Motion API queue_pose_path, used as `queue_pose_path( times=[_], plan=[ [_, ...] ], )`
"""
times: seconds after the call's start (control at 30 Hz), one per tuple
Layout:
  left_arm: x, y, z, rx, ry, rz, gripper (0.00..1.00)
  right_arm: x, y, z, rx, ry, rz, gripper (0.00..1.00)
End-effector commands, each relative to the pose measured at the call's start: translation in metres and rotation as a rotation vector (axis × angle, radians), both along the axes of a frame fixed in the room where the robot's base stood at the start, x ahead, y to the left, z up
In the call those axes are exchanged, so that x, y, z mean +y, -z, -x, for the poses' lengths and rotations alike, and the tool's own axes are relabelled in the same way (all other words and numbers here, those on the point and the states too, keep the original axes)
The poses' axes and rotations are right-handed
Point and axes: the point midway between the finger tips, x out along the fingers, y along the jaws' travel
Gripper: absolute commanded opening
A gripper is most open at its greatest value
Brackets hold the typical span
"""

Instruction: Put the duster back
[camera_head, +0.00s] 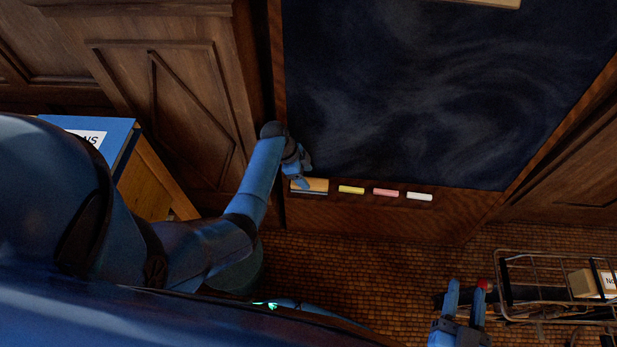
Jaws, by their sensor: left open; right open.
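The duster (317,185), with a tan wooden top and a grey underside, lies at the left end of the ledge (450,207) below the dark chalkboard (420,90). My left gripper (303,183) is open at the duster's left part and overlaps it in the picture. I cannot tell whether its fingers touch the duster. My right gripper (466,290) is open at the lower right, away from the ledge, with its two fingers pointing up in the picture. No object shows between its fingers.
Yellow chalk (351,189), pink chalk (386,192) and white chalk (420,197) lie to the duster's right. A wire basket (545,262) with a labelled box (590,283) and a red round thing (485,284) are near my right gripper. A blue-topped cabinet (125,130) stands left.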

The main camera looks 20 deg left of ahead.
Motion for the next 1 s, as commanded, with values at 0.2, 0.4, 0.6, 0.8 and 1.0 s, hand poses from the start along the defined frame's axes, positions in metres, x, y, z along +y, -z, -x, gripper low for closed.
queue_pose_path(
  times=[0.2, 0.4, 0.6, 0.8, 1.0],
  plan=[
    [0.009, -0.023, 0.003, -0.001, -0.003, -0.001, 0.63, 0.0, -0.009, 0.0, 0.0, 0.0, 0.0, 0.43],
    [0.008, -0.015, 0.012, -0.039, -0.083, -0.022, 0.63, 0.0, -0.009, 0.0, 0.0, 0.0, 0.0, 0.43],
    [0.003, 0.001, 0.039, -0.198, -0.345, -0.059, 0.63, 0.0, -0.009, 0.0, 0.0, 0.0, 0.0, 0.43],
    [0.002, -0.025, 0.082, -0.45, -0.661, -0.009, 0.63, 0.0, -0.009, 0.0, 0.0, 0.0, 0.0, 0.43],
    [0.0, -0.08, 0.142, -0.679, -0.907, 0.15, 0.63, 0.0, -0.009, 0.0, 0.0, 0.0, 0.0, 0.43]
  ],
)
